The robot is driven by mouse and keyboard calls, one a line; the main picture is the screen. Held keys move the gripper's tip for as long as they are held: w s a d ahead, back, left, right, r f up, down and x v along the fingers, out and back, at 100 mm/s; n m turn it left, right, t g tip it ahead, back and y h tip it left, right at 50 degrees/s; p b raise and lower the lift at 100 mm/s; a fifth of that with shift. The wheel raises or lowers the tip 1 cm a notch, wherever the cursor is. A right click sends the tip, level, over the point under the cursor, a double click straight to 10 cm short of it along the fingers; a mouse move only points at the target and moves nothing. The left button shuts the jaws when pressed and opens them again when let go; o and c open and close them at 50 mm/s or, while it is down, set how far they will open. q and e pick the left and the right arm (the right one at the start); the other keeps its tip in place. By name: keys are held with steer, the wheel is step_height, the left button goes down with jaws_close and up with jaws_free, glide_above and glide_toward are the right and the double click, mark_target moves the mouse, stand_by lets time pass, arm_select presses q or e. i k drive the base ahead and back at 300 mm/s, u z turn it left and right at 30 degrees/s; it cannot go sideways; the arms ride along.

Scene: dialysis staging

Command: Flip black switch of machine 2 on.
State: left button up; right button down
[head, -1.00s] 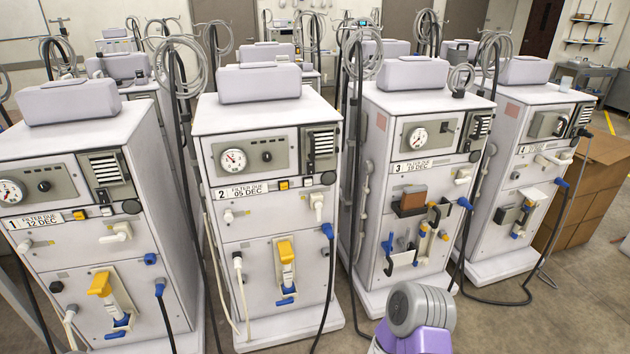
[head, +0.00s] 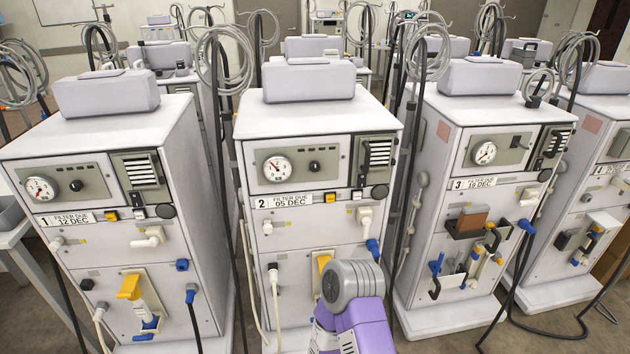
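Machine 2 (head: 306,225) is a white cabinet in the middle of the head view, with a "2 FILTER DUE 05 DEC" label (head: 290,201). Above the label are a round gauge (head: 278,168) and a small black knob (head: 316,166). To the label's right are a yellow button (head: 329,197), a small black-and-white switch (head: 358,196) and a round black knob (head: 379,192). I cannot tell the switch's position. A purple and grey link of my arm covers part of machine 2's lower front. Neither gripper shows.
Machine 1 (head: 110,240) stands at left and machine 3 (head: 480,215) at right, with machine 4 (head: 590,190) beyond. Hoses and cables hang between the cabinets. A grey table edge (head: 35,270) is at lower left. More machines stand behind.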

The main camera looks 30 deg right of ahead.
mark_target(361, 178)
steer(key=z, duration=0.2)
steer(key=i, duration=1)
steer(key=z, duration=0.7)
